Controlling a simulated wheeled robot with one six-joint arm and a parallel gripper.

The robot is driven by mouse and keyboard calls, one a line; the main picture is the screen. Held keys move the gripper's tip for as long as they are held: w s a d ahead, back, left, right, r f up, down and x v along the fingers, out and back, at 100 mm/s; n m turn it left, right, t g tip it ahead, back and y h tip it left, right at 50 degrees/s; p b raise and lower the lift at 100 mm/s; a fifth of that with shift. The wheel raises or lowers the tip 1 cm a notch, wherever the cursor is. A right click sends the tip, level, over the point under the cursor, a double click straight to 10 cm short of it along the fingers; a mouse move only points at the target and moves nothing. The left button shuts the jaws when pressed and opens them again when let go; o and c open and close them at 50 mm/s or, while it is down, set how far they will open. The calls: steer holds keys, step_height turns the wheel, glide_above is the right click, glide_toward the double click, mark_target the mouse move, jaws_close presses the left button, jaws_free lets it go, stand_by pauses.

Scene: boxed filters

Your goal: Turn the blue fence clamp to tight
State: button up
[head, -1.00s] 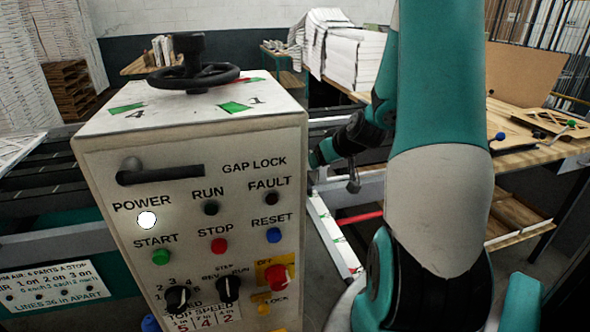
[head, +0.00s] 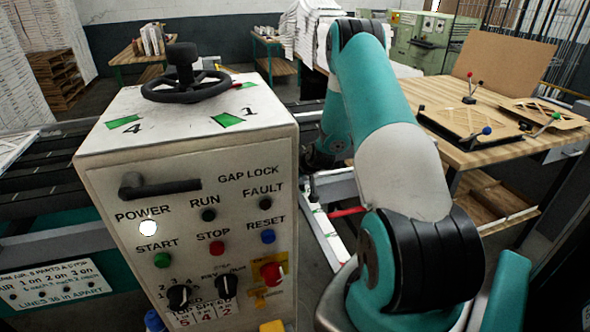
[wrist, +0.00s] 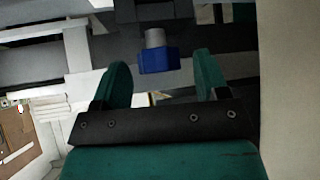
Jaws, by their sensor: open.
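A blue faceted block (wrist: 158,60) on a short grey stem, seemingly the fence clamp, hangs below dark grey machinery in the wrist view. My gripper (wrist: 162,76) is open, with one green finger on each side of the block and visible gaps between. The block appears beyond or level with the fingertips; I cannot tell the exact depth. I see no contact. In the head view my gripper is hidden behind the control cabinet and my own arm, and I cannot make out this block there.
The control cabinet (head: 110,176), with a black handwheel (head: 188,86) on top, stands left of my arm. A red bar (head: 346,212) and pale rails lie beside it. A wooden bench (head: 455,150) at right carries levers with coloured knobs. A pale surface (wrist: 290,90) borders the gripper's right.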

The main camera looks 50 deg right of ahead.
steer(key=shift+w+f, duration=0.1)
steer(key=shift+w, duration=0.05)
steer(key=c, duration=0.9)
steer(key=shift+a+f+m+g+h+b, duration=0.1)
steer(key=shift+m+g+h+b, duration=0.2)
steer(key=shift+m+h+b, duration=0.4)
steer(key=shift+m+h, duration=0.5)
steer(key=shift+m, duration=0.4)
steer(key=o, duration=0.9)
steer(key=shift+r, duration=0.2)
